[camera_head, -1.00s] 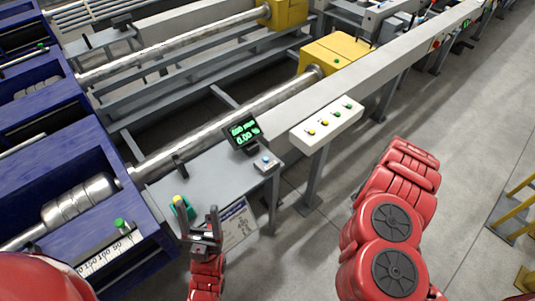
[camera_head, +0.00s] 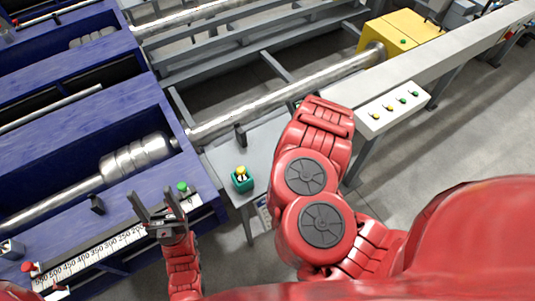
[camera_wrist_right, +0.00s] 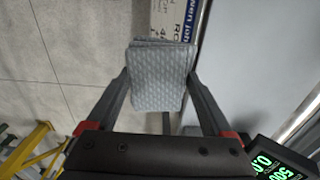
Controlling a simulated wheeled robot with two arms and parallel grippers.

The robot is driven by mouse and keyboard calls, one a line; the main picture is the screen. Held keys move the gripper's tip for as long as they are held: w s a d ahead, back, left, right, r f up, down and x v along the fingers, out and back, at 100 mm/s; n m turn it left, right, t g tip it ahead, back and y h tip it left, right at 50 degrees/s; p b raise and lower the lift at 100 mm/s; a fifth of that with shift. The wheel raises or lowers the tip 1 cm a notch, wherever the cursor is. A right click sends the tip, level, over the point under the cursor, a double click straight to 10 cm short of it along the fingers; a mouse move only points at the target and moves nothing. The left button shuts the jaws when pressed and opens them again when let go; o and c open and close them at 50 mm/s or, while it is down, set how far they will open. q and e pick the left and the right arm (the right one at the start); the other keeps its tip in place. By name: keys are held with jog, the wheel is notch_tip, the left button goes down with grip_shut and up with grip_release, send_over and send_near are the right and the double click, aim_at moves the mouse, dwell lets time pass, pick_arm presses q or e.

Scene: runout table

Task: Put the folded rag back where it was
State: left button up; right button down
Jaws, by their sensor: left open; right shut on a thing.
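The folded rag (camera_wrist_right: 158,75) is grey-blue with a patterned weave and shows in the right wrist view. My right gripper (camera_wrist_right: 160,85) is shut on it, one finger on each side, and holds it beside the edge of the grey table. In the head view the right gripper and the rag are hidden behind my red right arm. The grey runout table (camera_head: 218,160) is partly covered by my right arm.
A teal box with a yellow knob (camera_head: 241,178) stands on the table. A small dark post (camera_head: 240,136) stands behind it. A digital display (camera_wrist_right: 278,168) is at the lower right of the right wrist view. A button panel (camera_head: 396,106) lies right of my arm.

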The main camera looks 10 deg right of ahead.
jog(key=w+b, duration=0.1)
jog(key=b, duration=0.1)
jog(key=w+f+b, duration=0.1)
jog(key=shift+w+a, duration=0.25)
jog(key=shift+w, duration=0.05)
jog(key=w, duration=0.2)
jog(key=w+b, duration=0.1)
jog(key=w, duration=0.1)
jog(key=shift+a, duration=0.4)
jog(key=shift+w+a+f+b, duration=0.1)
jog(key=shift+w+b, duration=0.3)
jog(key=w+b, duration=0.2)
jog(key=w, duration=0.1)
jog(key=shift+a+f, duration=0.15)
jog(key=shift+a, duration=0.15)
jog(key=w, duration=0.3)
jog(key=shift+a+p, duration=0.3)
jog(key=shift+p, duration=0.05)
jog(key=shift+w, duration=0.5)
jog(key=shift+w+a, duration=0.35)
jog(key=shift+w, duration=0.05)
notch_tip(320, 180, down, 2)
jog(key=shift+p, duration=0.3)
jog(key=shift+f+b, duration=0.65)
jog(key=shift+f, duration=0.15)
